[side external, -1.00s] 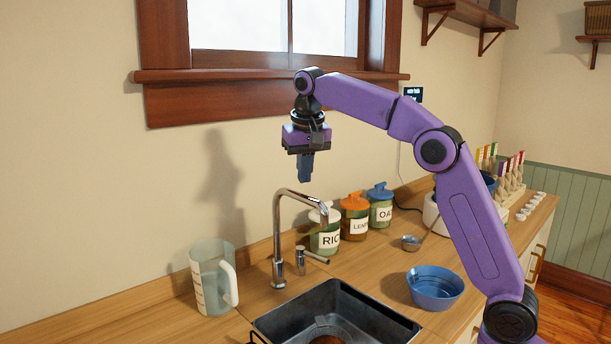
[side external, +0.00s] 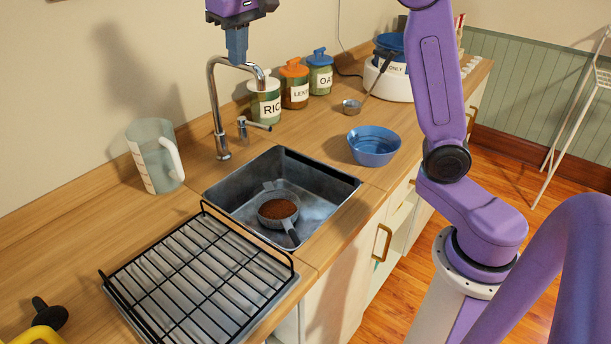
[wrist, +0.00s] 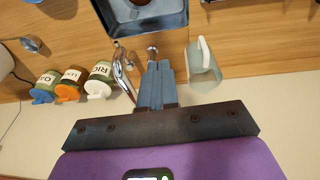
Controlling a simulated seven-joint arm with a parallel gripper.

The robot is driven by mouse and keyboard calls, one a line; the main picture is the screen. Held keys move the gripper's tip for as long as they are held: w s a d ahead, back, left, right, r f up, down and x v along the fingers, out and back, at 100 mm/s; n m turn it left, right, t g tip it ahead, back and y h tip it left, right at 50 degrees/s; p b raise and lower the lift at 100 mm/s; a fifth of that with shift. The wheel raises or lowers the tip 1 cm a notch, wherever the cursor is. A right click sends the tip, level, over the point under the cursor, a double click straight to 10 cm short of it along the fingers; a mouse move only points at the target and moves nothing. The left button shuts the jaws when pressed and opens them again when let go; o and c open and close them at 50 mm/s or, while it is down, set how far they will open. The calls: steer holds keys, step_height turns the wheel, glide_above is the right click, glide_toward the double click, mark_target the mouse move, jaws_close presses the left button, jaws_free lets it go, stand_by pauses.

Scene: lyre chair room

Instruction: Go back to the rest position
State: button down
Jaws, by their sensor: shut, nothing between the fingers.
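My gripper (side external: 237,58) shows at the top edge of the side external view, its blue fingers pointing down. It hangs in the air above the faucet (side external: 217,110) and the back of the counter. In the wrist view the fingers of my gripper (wrist: 158,66) lie together, with nothing between them. The rest of my purple arm is partly cut off by the top of the side external view.
A sink (side external: 325,185) holds a pan (side external: 278,209) with brown contents. A clear pitcher (side external: 150,160) stands left of the faucet, a wire rack (side external: 200,270) in front. Labelled jars (side external: 295,84), a small metal cup (side external: 352,107) and a blue bowl (side external: 374,146) stand to the right.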

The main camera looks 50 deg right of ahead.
steer(key=s+a+f+n+g+y, duration=0.15)
steer(key=s+f+n, duration=0.3)
steer(key=s, duration=0.45)
steer(key=s+a+f+n+t+h, duration=0.1)
steer(key=s+a+f+n, duration=0.15)
steer(key=s+f, duration=0.5)
steer(key=s+d+f+n, duration=0.2)
steer(key=s+d+f, duration=0.1)
steer(key=s, duration=0.5)
steer(key=s+d+f+n+g, duration=0.1)
steer(key=s+d+f+n, duration=0.2)
steer(key=s, duration=0.5)
steer(key=shift+s+d+f+n+y, duration=0.15)
steer(key=shift+d+f+n+y, duration=0.2)
steer(key=shift+f, duration=0.55)
